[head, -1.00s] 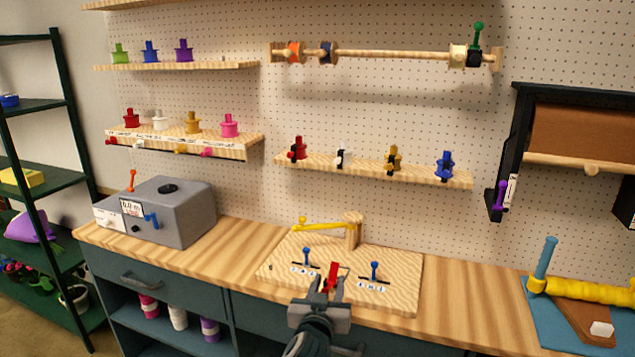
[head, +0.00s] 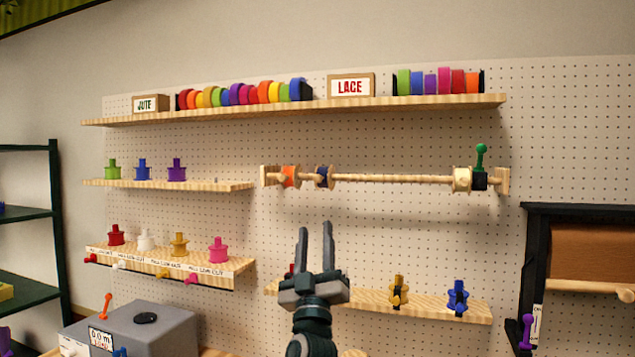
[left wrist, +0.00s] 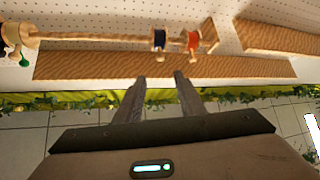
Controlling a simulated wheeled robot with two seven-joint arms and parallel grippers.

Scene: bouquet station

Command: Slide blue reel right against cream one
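The dark blue reel (head: 322,177) sits on the wooden rod (head: 390,179) near its left end, just right of the orange reel (head: 290,176). The cream reel (head: 462,179) is near the right end, beside a black block with a green knob (head: 480,170). A long bare stretch of rod lies between the blue and cream reels. My left gripper (head: 315,230) is open and empty, fingers pointing up, below the blue reel in the head view. In the left wrist view, the blue reel (left wrist: 159,40) and orange reel (left wrist: 193,41) appear beyond the open fingertips (left wrist: 160,77), apart from them.
A long shelf (head: 300,107) with coloured rolls and the JUTE and LACE signs is above the rod. A lower shelf (head: 430,303) with small spools is partly hidden behind my gripper. A black frame with a brown panel (head: 590,250) stands at right.

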